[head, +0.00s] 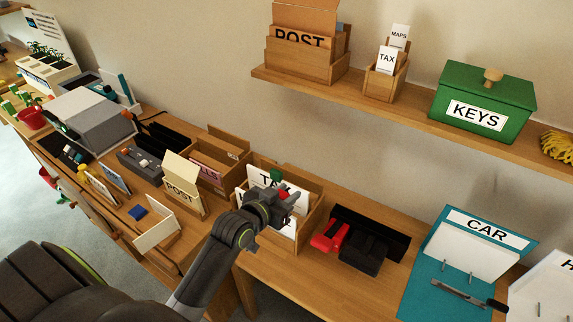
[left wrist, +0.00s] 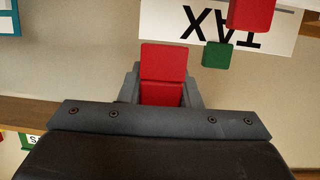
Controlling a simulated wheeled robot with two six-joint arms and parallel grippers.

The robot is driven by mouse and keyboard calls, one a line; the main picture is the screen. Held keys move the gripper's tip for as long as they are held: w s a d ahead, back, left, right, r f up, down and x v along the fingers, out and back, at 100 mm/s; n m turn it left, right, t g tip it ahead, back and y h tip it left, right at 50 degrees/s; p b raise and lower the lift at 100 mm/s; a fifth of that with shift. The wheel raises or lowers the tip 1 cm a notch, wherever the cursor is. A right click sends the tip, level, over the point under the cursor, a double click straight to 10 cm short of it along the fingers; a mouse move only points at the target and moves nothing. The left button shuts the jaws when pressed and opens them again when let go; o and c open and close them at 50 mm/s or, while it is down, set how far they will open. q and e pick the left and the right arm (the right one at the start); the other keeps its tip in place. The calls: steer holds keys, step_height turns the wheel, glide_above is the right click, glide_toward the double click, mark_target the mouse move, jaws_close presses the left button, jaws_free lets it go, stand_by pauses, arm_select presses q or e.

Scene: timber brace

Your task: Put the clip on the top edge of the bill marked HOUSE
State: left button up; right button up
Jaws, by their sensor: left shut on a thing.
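My left gripper (head: 285,198) is shut on a red clip (left wrist: 163,62), held just in front of a wooden box with a card marked TAX (head: 263,177). The left wrist view shows the clip between the grey jaws (left wrist: 163,95). A green clip (left wrist: 217,55) and another red piece (left wrist: 250,12) show by the TAX card. A white sheet starting with H (head: 560,268) stands at the far right edge; the rest of its word is cut off, so I cannot confirm HOUSE. My right gripper is not in view.
A teal board marked CAR (head: 488,229) stands left of the H sheet. A red stapler (head: 328,237) and a black punch (head: 365,250) lie right of the TAX box. A shelf (head: 400,105) with a green KEYS box (head: 484,97) runs above.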

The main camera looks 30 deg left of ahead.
arm_select(q)
steer(key=shift+w+a+r+n+y+p, duration=0.2)
steer(key=shift+w+r+p, duration=0.15)
steer(key=shift+w, duration=0.15)
steer(key=shift+w+a+r+n+y+p, duration=0.1)
steer(key=shift+w+a+r+y+p, duration=0.1)
steer(key=shift+w+r, duration=0.25)
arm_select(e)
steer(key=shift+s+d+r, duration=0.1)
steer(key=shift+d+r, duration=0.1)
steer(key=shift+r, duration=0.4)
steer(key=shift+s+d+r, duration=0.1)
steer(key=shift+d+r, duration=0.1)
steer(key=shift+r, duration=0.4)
arm_select(q)
steer(key=shift+d, duration=0.1)
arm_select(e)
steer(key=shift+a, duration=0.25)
arm_select(q)
steer(key=shift+f+b, duration=1.6)
steer(key=shift+f, duration=1.15)
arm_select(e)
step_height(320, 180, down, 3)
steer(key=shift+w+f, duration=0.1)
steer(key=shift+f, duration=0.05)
arm_select(q)
steer(key=shift+p, duration=0.65)
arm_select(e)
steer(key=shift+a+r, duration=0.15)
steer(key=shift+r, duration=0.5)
